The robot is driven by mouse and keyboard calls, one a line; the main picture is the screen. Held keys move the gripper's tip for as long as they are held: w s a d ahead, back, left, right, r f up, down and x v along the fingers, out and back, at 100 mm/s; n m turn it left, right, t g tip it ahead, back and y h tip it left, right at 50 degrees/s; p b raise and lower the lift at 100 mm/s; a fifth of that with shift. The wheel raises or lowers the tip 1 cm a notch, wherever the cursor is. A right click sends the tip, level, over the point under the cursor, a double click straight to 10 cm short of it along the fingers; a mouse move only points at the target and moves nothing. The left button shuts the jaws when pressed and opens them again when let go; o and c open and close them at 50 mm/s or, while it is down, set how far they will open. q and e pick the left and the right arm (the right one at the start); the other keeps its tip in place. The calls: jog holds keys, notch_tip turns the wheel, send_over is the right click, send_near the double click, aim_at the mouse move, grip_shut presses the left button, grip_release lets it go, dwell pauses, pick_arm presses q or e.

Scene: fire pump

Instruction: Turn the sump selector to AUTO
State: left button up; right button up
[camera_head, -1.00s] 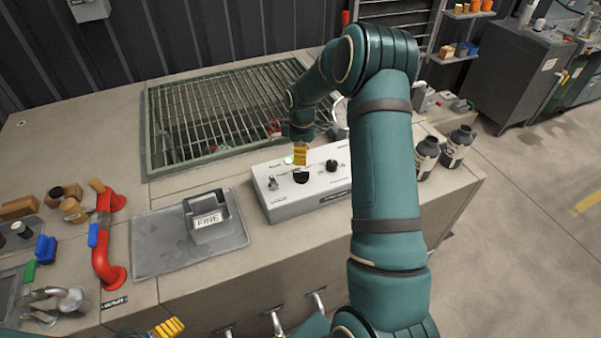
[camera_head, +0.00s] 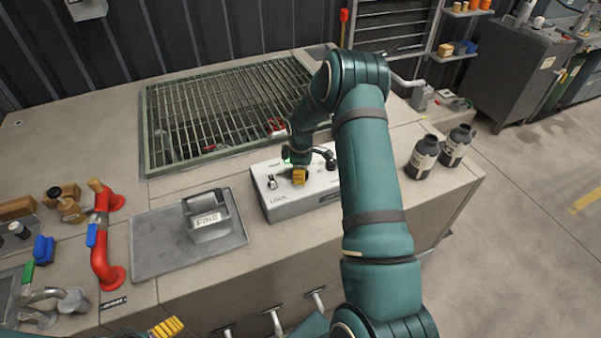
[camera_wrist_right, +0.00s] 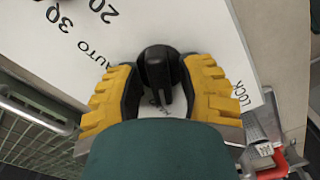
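The sump selector, a black knob (camera_wrist_right: 158,75) with a raised bar, shows in the right wrist view on a white panel. Its bar points toward the bottom of that view; AUTO is printed to its upper left and LOCK to its right. My right gripper (camera_wrist_right: 163,95) has its yellow fingers on either side of the knob, apart, with narrow gaps to the bar. In the head view this gripper (camera_head: 299,176) is low over the control box (camera_head: 300,204) and hides the selector.
A small lock switch (camera_head: 272,182) sits at the box's left end. A grey block marked FINE (camera_head: 208,215) stands on a plate to the left, beside a red pipe (camera_head: 103,255). Two dark bottles (camera_head: 423,157) stand at the right.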

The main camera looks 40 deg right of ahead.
grip_shut()
